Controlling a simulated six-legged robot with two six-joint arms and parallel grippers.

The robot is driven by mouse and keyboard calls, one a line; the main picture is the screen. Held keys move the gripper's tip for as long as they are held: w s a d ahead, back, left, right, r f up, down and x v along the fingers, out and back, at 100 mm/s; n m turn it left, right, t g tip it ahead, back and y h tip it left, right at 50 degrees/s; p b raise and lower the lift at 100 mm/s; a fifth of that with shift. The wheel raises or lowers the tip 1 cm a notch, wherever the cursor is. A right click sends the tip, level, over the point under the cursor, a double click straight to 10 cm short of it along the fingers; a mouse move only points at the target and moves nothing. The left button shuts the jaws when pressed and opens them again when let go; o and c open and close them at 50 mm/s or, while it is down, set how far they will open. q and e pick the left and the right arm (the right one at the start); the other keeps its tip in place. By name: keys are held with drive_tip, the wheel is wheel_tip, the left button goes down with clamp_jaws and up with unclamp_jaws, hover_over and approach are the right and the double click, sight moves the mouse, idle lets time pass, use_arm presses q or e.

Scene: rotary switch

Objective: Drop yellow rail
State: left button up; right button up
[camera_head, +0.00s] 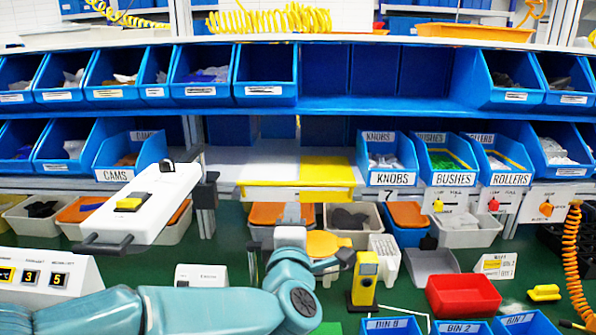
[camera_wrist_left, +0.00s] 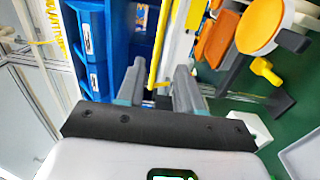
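The yellow rail (camera_head: 300,194) runs along the front edge of the middle shelf bay, with a yellow panel behind it. My left arm comes in from the lower left, and its gripper (camera_head: 291,212) points up just below the rail. In the left wrist view, the two fingers (camera_wrist_left: 157,88) stand apart. A thin yellow strip (camera_wrist_left: 158,50), which looks like the rail, runs down to the gap between the fingertips. I cannot tell whether the fingers touch it. My right gripper is not in view.
Blue bins labelled KNOBS (camera_head: 393,178) and BUSHES (camera_head: 452,179) stand right of the bay. A white unit with a yellow block (camera_head: 130,203) is at the left. A yellow device (camera_head: 365,279) and a red bin (camera_head: 462,296) stand on the green surface at the right.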

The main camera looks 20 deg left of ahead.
sight(295, 184)
use_arm(q)
drive_tip(key=p+x, duration=0.4)
drive_tip(key=x, duration=1.1)
drive_tip(key=shift+w+p, duration=0.25)
drive_tip(key=shift+p, duration=0.05)
clamp_jaws()
